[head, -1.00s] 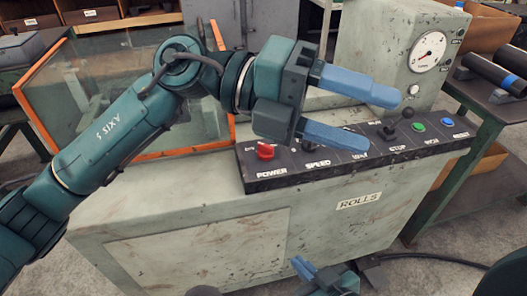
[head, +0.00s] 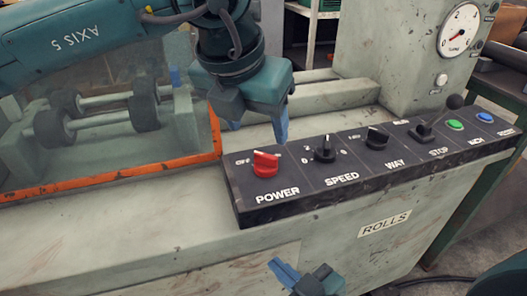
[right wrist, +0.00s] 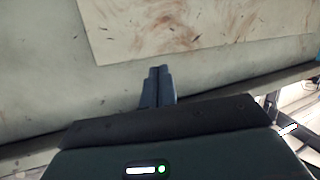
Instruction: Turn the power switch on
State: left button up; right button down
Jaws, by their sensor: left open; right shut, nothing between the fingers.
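The red power switch (head: 265,163) is a rotary knob at the left end of the black control panel (head: 340,182), above the word POWER. A small label lies to its left; its exact setting is hard to read. My left gripper (head: 258,132) is open and points down, with its blue fingertips just above and behind the knob in the picture, apart from it as far as I can tell. My right gripper (head: 281,268) is low in front of the machine's front face, shut and empty. Its closed fingers also show in the right wrist view (right wrist: 157,86).
An orange-framed clear guard (head: 120,176) covers rollers at left. A gauge (head: 460,31) stands behind.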

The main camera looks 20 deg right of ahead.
aim_at(266, 155)
pick_arm(q)
jog(key=x, duration=0.7)
jog(key=shift+w+d+f+b, duration=0.15)
jog(key=shift+f+b, duration=0.15)
jog(key=shift+b, duration=0.1)
jog(key=shift+c, duration=0.2)
jog(key=c, duration=1)
